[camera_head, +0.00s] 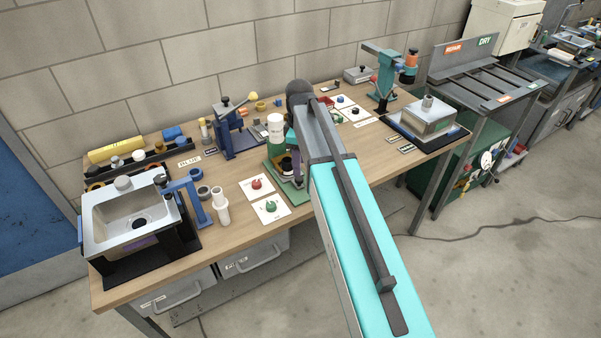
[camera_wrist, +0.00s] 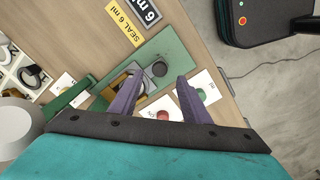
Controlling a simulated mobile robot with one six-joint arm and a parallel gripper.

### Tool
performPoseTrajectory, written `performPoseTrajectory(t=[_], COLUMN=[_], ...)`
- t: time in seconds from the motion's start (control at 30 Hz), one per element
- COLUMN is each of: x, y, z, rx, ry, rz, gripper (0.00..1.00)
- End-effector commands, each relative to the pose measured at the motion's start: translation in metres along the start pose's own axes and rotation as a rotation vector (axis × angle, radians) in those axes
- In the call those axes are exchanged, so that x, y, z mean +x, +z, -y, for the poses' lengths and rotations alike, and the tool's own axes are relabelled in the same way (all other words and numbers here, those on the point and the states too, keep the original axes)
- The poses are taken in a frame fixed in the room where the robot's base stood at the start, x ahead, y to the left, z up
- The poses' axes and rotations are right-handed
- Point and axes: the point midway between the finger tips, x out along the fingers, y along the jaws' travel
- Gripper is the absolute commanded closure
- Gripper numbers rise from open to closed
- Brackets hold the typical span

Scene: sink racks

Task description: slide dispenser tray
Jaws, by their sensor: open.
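The dispenser stands mid-bench, left of my arm in the head view, with a white bottle (camera_head: 275,126) above a green base (camera_head: 294,189). A small black-topped part (camera_head: 287,164) sits low on it. In the wrist view, the green base (camera_wrist: 172,49) carries a pale tray-like slide with a dark round knob (camera_wrist: 159,69). My gripper (camera_wrist: 160,79) is open, its two purple-grey fingers pointing at the slide, with the knob just past the gap between the tips. I cannot tell whether they touch. My arm hides the gripper in the head view.
Cards with a red knob (camera_head: 256,184) and a green knob (camera_head: 271,207) lie in front of the dispenser. A blue press (camera_head: 235,138) stands to its left, a sink unit (camera_head: 135,222) at the far left, and a metal box (camera_head: 428,117) at the right.

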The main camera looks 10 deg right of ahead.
Motion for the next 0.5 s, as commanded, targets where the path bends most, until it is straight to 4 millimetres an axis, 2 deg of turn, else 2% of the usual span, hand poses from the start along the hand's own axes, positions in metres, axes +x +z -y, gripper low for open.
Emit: performPoseTrajectory(t=[0.5], x=[0.048], y=[0.001], z=[0.0], rx=[0.001], ry=[-0.001], rz=[0.0], gripper=[0.57])
